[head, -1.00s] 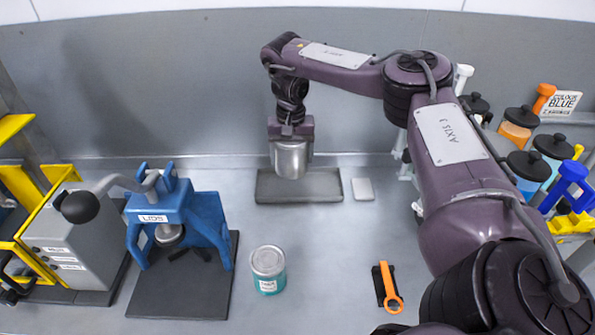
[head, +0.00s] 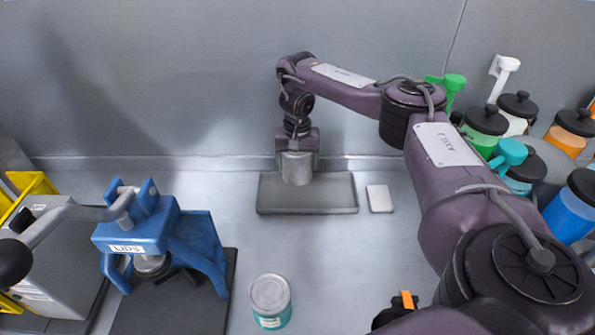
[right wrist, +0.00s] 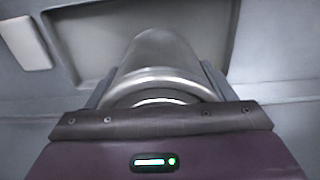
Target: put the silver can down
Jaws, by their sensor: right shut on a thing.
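My right gripper (head: 297,160) reaches over the back of the bench and is shut on the silver can (head: 297,171). The can is upright, over the shallow grey tray (head: 335,203). I cannot tell whether its base touches the tray floor. In the right wrist view the can (right wrist: 160,60) fills the middle between the fingers, with the tray (right wrist: 85,40) behind it.
A small white block (head: 380,198) lies right of the tray. A teal-labelled tin (head: 270,300) stands at front centre. A blue press marked LIDS (head: 150,235) stands at left. Several coloured bottles (head: 520,130) crowd the right. The bench between tray and tin is clear.

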